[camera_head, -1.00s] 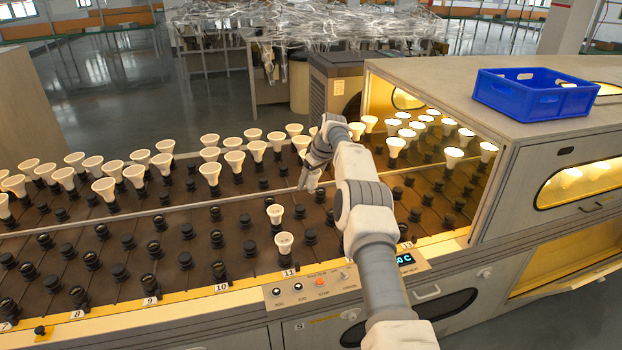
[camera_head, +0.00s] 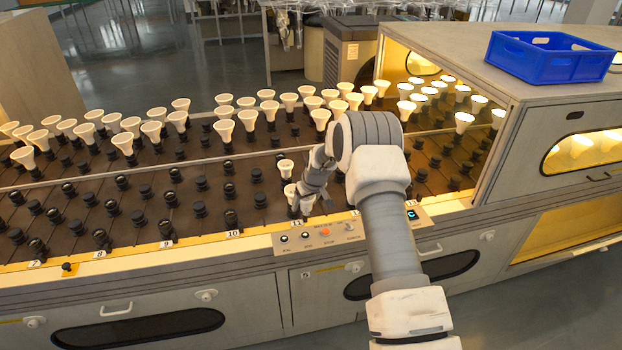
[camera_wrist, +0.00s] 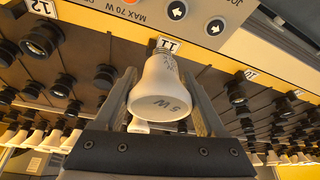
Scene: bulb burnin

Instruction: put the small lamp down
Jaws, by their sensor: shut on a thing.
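The small lamp, a white bulb marked 5W, shows in the wrist view (camera_wrist: 160,92) between the two fingers of my gripper (camera_wrist: 163,78). My gripper is shut on it. In the head view my gripper (camera_head: 303,193) is at the front row by label 11, and the lamp (camera_head: 291,191) shows beside its fingers. The lamp's narrow end points toward the label 11 edge in the wrist view; whether it sits in its socket is hidden. A second small white lamp (camera_head: 286,168) stands upright in a socket just behind it.
Several empty black sockets (camera_head: 197,209) fill the front rows to the left. Larger white lamps (camera_head: 178,119) stand in rows behind. A control panel (camera_head: 325,233) lies just in front of my gripper. The lit oven housing (camera_head: 490,140) with a blue crate (camera_head: 548,57) is at the right.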

